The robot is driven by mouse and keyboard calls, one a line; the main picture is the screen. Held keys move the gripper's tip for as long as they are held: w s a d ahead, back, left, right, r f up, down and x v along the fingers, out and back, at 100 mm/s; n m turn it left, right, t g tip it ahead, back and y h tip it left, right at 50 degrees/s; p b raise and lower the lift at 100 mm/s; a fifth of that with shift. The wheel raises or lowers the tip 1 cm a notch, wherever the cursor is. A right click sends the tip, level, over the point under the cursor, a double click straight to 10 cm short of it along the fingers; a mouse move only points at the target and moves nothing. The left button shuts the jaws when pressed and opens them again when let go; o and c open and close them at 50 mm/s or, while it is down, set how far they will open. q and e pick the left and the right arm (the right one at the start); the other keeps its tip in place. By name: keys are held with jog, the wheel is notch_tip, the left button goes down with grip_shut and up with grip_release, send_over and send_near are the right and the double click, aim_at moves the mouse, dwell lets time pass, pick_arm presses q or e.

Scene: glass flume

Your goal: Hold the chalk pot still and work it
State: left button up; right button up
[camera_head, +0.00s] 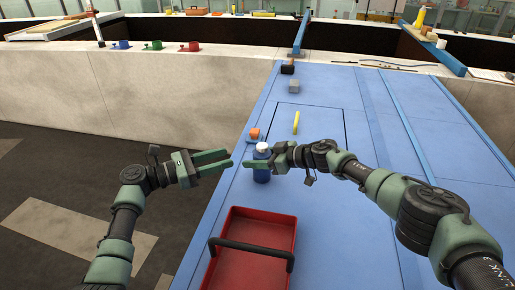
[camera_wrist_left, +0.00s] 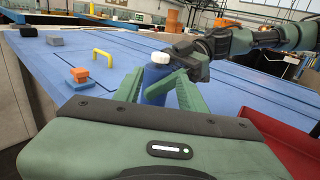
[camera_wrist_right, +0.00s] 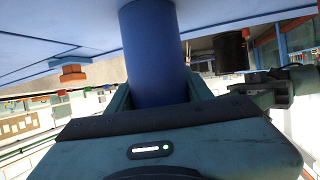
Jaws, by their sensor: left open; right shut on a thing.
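The chalk pot, a blue cylinder with a white cap (camera_head: 261,174), is upright over the blue table near its left edge; I cannot tell whether its base touches the table. My right gripper (camera_head: 279,160) is shut on its body from the right. In the right wrist view the blue body (camera_wrist_right: 154,55) is between the fingers, and the cap is out of frame. My left gripper (camera_head: 230,158) is open and empty, just left of the pot, fingers pointing at it. In the left wrist view the pot (camera_wrist_left: 156,78) shows beyond and between the open fingers.
An orange block on a blue base (camera_head: 254,134) sits close behind the pot. A yellow handle (camera_head: 296,122), a grey block (camera_head: 294,86) and a dark block (camera_head: 287,68) lie farther back. A red tray with a dark handle (camera_head: 252,230) is in front. The table right of the handle is clear.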

aim_at(257, 149)
pick_arm(q)
jog(key=x, duration=1.2)
jog(key=shift+r, duration=0.1)
grip_shut()
